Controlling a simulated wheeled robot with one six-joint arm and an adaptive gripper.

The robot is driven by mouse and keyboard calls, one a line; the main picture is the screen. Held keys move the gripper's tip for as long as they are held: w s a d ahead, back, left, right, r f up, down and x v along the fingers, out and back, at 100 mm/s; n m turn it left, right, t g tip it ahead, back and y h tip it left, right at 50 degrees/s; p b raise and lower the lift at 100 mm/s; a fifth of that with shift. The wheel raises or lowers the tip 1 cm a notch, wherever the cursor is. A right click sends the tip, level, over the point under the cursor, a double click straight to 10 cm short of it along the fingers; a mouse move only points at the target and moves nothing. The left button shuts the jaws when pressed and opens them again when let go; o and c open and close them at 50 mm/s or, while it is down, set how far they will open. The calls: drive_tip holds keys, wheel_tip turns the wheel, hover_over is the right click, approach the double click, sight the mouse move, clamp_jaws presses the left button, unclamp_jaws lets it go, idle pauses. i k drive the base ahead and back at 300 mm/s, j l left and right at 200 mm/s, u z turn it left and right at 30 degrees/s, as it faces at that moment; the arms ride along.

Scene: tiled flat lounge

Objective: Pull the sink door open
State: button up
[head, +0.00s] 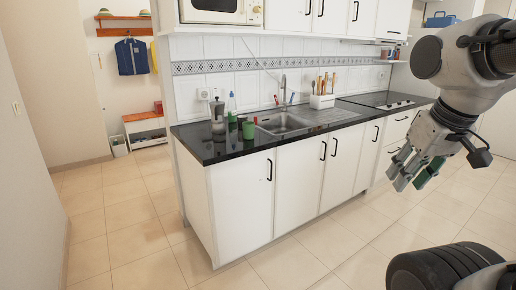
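The sink (283,122) is a steel basin with a tap (284,88), set in the black worktop at the middle of the head view. Below it are white cabinet doors: one (298,182) with a black handle (323,150) near its right edge, and a neighbour (341,172) with a handle (334,147) near its left edge. Both look closed. My gripper (410,184) hangs at the right, fingers pointing down, apart from the doors and handles in the picture. Its fingers look spread, with nothing between them.
The worktop (215,150) holds a moka pot (217,112), bottles, a green cup (248,130) and a utensil holder (321,101). A hob (380,100) is at the right end. The tiled floor (300,262) before the cabinets is clear. A wall stands at left.

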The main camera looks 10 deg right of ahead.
sight(299, 166)
drive_tip(key=i+l+z, duration=0.15)
drive_tip(key=i+z, duration=0.2)
drive_tip(key=i, duration=0.8)
drive_tip(key=i+l+u, duration=0.3)
drive_tip(key=i+l, duration=0.2)
drive_tip(key=i+l+u, duration=0.25)
drive_tip(key=i+l, duration=0.35)
